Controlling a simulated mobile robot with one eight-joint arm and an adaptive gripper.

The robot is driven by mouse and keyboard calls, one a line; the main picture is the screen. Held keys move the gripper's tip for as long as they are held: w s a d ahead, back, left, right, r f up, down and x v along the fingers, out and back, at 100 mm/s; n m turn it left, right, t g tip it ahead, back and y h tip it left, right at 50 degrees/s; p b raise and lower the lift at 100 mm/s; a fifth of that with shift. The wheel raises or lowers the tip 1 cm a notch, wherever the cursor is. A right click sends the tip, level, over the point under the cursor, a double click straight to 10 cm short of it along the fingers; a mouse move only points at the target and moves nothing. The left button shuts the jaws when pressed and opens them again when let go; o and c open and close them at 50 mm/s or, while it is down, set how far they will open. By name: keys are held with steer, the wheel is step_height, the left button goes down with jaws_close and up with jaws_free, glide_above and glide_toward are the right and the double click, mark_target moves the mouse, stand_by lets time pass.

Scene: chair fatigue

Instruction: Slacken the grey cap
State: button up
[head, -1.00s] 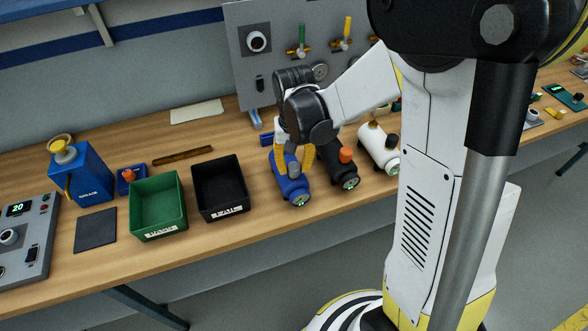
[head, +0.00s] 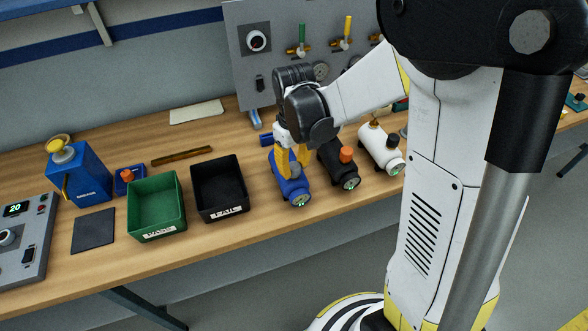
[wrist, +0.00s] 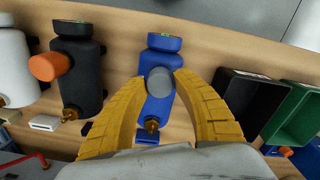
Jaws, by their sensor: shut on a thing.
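The grey cap (wrist: 159,80) sits on the side of a blue cylinder-shaped body (wrist: 157,107), which lies on the wooden bench. The blue body also shows in the head view (head: 293,188), below my gripper (head: 292,170). In the wrist view my gripper's yellow fingers (wrist: 161,80) stand on both sides of the grey cap with their tips against it, shut on it. In the head view the fingers largely hide the cap.
A black body (head: 337,165) with an orange cap (head: 346,154) lies close to the right. A white body (head: 376,148) lies beyond it. A black bin (head: 222,213) and a green bin (head: 155,229) stand to the left. A valve panel (head: 275,60) rises behind.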

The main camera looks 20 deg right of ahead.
steer(key=n, duration=0.4)
steer(key=shift+b, duration=0.3)
steer(key=o, duration=1.1)
steer(key=m, duration=0.3)
steer(key=shift+m, duration=0.5)
